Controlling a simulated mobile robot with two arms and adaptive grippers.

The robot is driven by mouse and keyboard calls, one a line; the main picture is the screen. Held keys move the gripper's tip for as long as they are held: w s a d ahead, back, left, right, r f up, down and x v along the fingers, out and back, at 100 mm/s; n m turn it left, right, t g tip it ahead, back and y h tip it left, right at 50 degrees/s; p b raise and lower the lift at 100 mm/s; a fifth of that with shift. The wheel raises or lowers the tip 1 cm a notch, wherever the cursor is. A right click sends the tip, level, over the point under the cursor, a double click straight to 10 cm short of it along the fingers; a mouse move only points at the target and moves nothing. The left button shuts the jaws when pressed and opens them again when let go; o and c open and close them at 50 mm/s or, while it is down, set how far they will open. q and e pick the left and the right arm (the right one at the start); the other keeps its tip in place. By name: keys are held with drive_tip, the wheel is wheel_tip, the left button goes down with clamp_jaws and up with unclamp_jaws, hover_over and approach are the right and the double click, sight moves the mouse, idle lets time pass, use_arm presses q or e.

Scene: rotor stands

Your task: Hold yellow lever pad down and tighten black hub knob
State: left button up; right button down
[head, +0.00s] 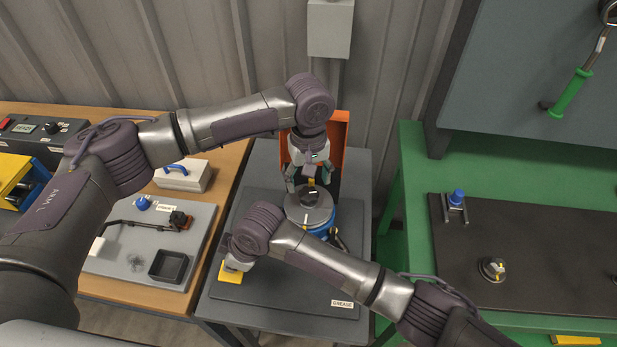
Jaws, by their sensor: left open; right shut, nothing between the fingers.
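The yellow lever pad (230,275) shows at the left of the grey stand, partly covered by my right gripper (235,264). That gripper points down over the pad and is shut and empty. Its fingertips are mostly hidden, so I cannot tell whether they touch the pad.
An orange upright panel (338,135) stands close behind the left gripper. The grey stand (290,308) has free room at its front, by a GREASE label. A wooden bench with a grey board is to the left; a green bench (500,188) with a dark mat is to the right.

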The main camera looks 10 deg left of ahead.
sight(309, 193)
use_arm(q)
drive_tip(key=shift+f+b, duration=0.35)
drive_tip(key=shift+f, duration=0.1)
use_arm(e)
drive_tip(key=shift+f, duration=0.75)
use_arm(q)
drive_tip(key=shift+f, duration=1.6)
